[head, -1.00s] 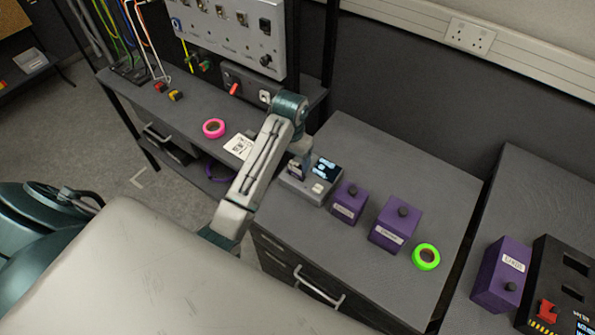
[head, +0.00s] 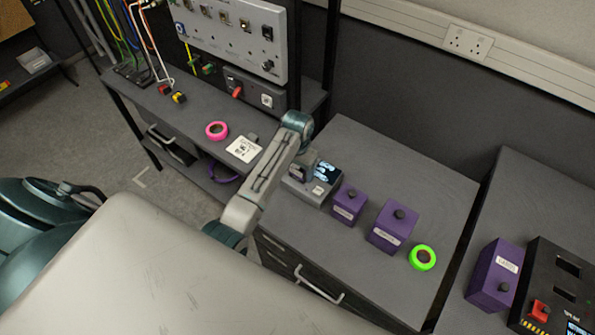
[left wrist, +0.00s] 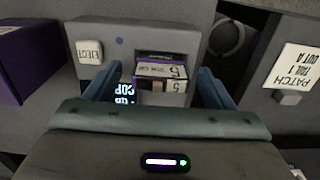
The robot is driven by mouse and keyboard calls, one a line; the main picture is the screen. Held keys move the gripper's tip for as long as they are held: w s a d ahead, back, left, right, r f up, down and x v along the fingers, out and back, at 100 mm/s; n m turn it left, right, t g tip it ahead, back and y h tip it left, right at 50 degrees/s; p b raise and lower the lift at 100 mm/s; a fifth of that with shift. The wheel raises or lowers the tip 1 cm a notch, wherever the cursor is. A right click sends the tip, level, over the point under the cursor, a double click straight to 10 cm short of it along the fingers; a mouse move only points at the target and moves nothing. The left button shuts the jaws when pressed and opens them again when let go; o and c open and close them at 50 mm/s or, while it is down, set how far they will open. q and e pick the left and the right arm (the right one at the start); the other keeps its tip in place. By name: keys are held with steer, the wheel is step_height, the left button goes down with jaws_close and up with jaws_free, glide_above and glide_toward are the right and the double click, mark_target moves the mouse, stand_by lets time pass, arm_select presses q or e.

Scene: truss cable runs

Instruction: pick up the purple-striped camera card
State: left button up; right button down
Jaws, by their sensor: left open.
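The camera card (left wrist: 161,72) shows in the left wrist view, with white labels marked 5 and a thin purple stripe. It sits in a slot of the grey card reader (left wrist: 112,32), partly sticking out. In the head view the reader (head: 303,190) stands on the grey cabinet top, with a lit screen. My left gripper (left wrist: 160,78) is open, one teal finger on each side of the card and apart from it. In the head view the left wrist hangs over the reader and hides part of it. My right gripper is not in view.
Purple boxes (head: 349,205) (head: 393,227) and green tape (head: 422,257) stand right of the reader. Pink tape (head: 217,131) and a printed note (head: 244,149) lie on the left bench. A purple box (head: 495,273) stands on the right bench.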

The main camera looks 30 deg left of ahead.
arm_select(q)
steer(key=shift+f, duration=0.75)
steer(key=c, duration=1.2)
steer(key=shift+o, duration=0.2)
steer(key=shift+w+r, duration=0.1)
steer(key=shift+r, duration=0.05)
